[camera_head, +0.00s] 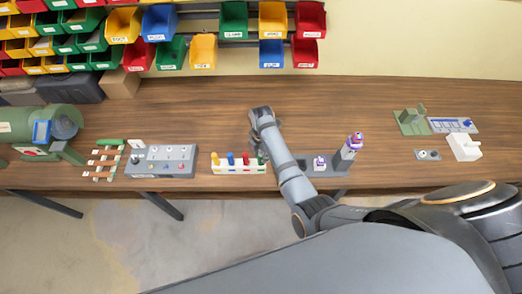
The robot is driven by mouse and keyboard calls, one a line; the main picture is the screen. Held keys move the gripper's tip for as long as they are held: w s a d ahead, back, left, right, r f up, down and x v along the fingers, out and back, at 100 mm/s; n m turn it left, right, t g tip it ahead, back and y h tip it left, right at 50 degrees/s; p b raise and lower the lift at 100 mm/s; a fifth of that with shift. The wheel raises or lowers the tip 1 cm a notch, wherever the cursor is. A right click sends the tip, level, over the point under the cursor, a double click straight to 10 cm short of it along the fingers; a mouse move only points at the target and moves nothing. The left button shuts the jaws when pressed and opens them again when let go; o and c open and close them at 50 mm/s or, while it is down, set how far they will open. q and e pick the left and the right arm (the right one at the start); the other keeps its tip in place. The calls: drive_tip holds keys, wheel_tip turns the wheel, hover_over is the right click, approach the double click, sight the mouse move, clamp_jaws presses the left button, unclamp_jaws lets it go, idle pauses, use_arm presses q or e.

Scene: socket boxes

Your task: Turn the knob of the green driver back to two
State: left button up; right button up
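A white rack (232,169) on the wooden bench holds several small upright drivers with coloured handles: yellow, blue, red and a green driver (262,157) at its right end. The green driver is small and partly hidden by my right arm, and its knob setting cannot be read. My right gripper (258,111) is above the bench, beyond the rack and up and to the right of it in the picture, apart from the drivers. Its fingers are too small and dark to tell whether they are open. My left gripper is not in view.
Left of the rack are a grey socket block (160,170), a rack of copper-coloured bars (104,161) and a green machine (40,130). Right of my arm stands a grey fixture (345,160) with purple-and-white parts. Green and white fixtures (412,123) lie far right. Coloured bins hang behind.

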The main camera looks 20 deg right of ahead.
drive_tip(key=shift+c, duration=1)
drive_tip(key=shift+n, duration=1)
drive_tip(key=n, duration=0.3)
drive_tip(key=shift+n, duration=0.4)
drive_tip(key=shift+n, duration=0.3)
drive_tip(key=n, duration=0.5)
drive_tip(key=shift+c, duration=0.3)
drive_tip(key=o, duration=1.2)
